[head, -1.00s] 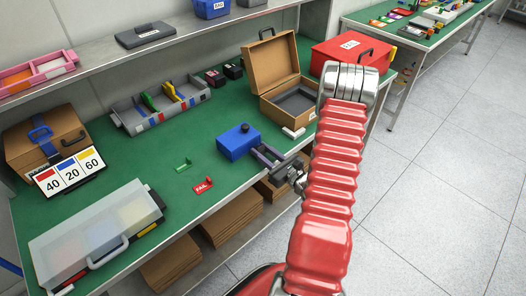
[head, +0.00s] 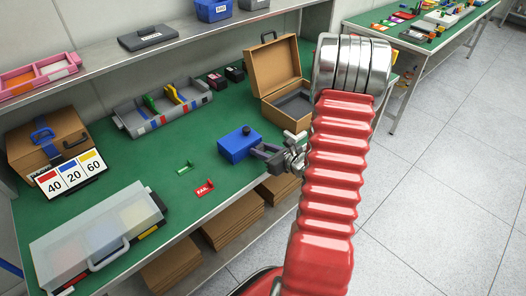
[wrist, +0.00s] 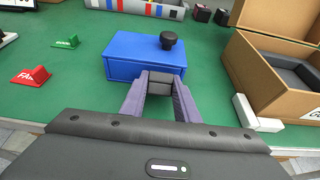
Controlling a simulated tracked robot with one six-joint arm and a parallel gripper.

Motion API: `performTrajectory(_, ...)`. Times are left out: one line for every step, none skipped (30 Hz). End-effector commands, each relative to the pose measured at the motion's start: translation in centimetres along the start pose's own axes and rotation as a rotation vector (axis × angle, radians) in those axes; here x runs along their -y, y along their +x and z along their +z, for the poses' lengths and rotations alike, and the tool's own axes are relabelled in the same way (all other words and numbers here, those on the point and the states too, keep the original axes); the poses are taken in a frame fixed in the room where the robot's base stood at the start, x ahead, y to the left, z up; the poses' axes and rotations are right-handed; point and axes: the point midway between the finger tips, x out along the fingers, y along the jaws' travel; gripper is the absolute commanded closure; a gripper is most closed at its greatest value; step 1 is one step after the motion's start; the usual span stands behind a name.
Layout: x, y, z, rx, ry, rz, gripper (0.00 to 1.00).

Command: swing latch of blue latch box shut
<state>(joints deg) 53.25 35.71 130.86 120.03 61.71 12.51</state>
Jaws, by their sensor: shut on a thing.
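The blue latch box (head: 239,143) stands on the green bench near its front edge. It also shows in the wrist view (wrist: 135,57), with a black knob (wrist: 168,41) on its top. My gripper (wrist: 160,82) is at the box's front side, its two purple-grey fingers closed around a small dark grey piece (wrist: 161,84) against that face, which looks like the latch. In the head view my gripper (head: 262,149) reaches the box from the right. The latch's exact angle is hard to tell because the fingers cover its sides.
An open cardboard case (head: 283,85) stands right of the box, with a white block (wrist: 258,122) by its front corner. Green (head: 184,169) and red (head: 204,188) tags lie to the left. A grey divided tray (head: 160,110) stands behind. The bench around the tags is clear.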

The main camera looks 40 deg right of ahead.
Motion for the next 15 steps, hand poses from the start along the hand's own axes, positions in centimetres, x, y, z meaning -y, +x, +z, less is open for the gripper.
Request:
performTrajectory(-0.11, 0.04, 0.17, -0.015, -0.002, 0.002, 0.94)
performTrajectory(-0.1, 0.03, 0.22, -0.023, -0.002, 0.001, 0.94)
performTrajectory(-0.08, 0.03, 0.2, -0.032, -0.002, 0.0, 0.94)
performTrajectory(-0.07, 0.02, 0.18, -0.038, -0.002, -0.001, 0.94)
performTrajectory(-0.06, 0.02, 0.19, -0.042, -0.001, -0.001, 0.94)
performTrajectory(-0.05, 0.01, 0.19, -0.045, 0.0, -0.001, 0.94)
performTrajectory(-0.04, 0.0, 0.18, -0.046, 0.0, -0.001, 0.94)
performTrajectory(-0.04, 0.0, 0.17, -0.047, 0.0, -0.002, 0.94)
performTrajectory(-0.03, 0.0, 0.16, -0.047, 0.0, -0.002, 0.94)
performTrajectory(-0.02, 0.0, 0.16, -0.047, 0.0, -0.002, 0.94)
performTrajectory(-0.02, -0.01, 0.15, -0.047, 0.0, -0.002, 0.94)
performTrajectory(-0.01, -0.01, 0.15, -0.046, 0.0, -0.002, 0.94)
performTrajectory(-0.01, -0.01, 0.15, -0.046, 0.0, -0.002, 0.94)
performTrajectory(0.0, -0.01, 0.15, -0.046, 0.0, -0.002, 0.94)
performTrajectory(0.01, -0.02, 0.15, -0.046, 0.0, -0.003, 0.71)
